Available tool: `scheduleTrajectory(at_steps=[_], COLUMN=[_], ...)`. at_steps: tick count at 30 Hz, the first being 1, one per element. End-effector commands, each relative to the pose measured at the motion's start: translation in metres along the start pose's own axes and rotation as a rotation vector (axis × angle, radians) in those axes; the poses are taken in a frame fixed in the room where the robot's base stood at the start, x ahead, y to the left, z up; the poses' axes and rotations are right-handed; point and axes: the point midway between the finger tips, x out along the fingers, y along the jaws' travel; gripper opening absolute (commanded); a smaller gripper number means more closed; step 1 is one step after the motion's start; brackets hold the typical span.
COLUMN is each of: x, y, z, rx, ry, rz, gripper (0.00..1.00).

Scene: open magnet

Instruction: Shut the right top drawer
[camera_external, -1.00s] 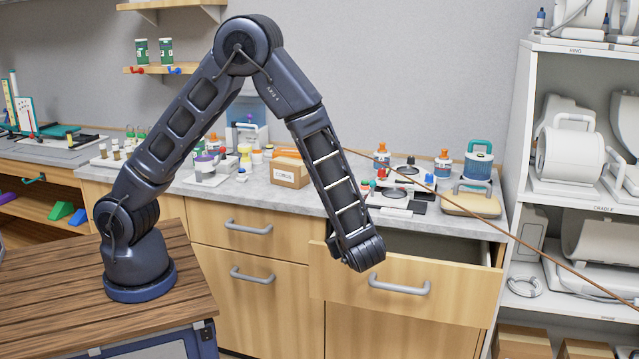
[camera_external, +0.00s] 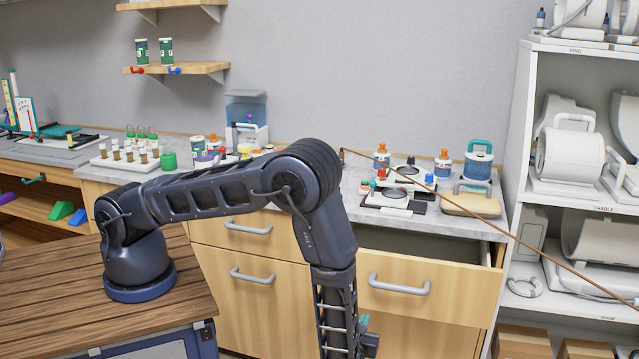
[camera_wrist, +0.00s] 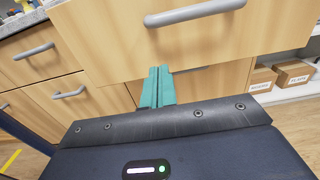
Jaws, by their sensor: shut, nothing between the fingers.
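The right top drawer (camera_external: 455,292) of the wooden cabinet stands pulled out, with its dark inside showing behind the front. Its grey handle (camera_external: 400,287) is bare. In the wrist view the drawer front (camera_wrist: 110,35) and handle (camera_wrist: 195,13) fill the upper part. My gripper (camera_wrist: 158,70) has teal fingers pressed together with nothing between them. Its tips overlap the drawer front's lower edge, below and left of the handle. I cannot tell whether they touch it. In the external view my gripper (camera_external: 363,320) is mostly hidden behind my wrist, low in front of the cabinet.
The countertop (camera_external: 350,215) above holds bottles, a tan pad (camera_external: 470,204) and small lab items. The drawer to the left (camera_external: 215,232) is shut. A white shelf unit (camera_external: 515,160) stands to the right. A thin brown rod (camera_external: 480,222) crosses the view.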

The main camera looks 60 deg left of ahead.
Motion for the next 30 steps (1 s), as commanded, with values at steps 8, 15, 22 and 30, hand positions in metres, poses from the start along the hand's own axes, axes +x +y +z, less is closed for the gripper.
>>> scheduleTrajectory(at_steps=[8,15,22,30], x=[0.037,0.079,0.115,0.136], y=[0.001,0.001,0.001,0.0], z=[0.001,0.001,0.001,0.001], rx=[-0.001,-0.001,-0.002,-0.002], ry=[-0.001,0.0,0.0,0.001], rz=[0.006,0.006,0.005,0.003], gripper=[0.0,0.0,0.0,0.0])
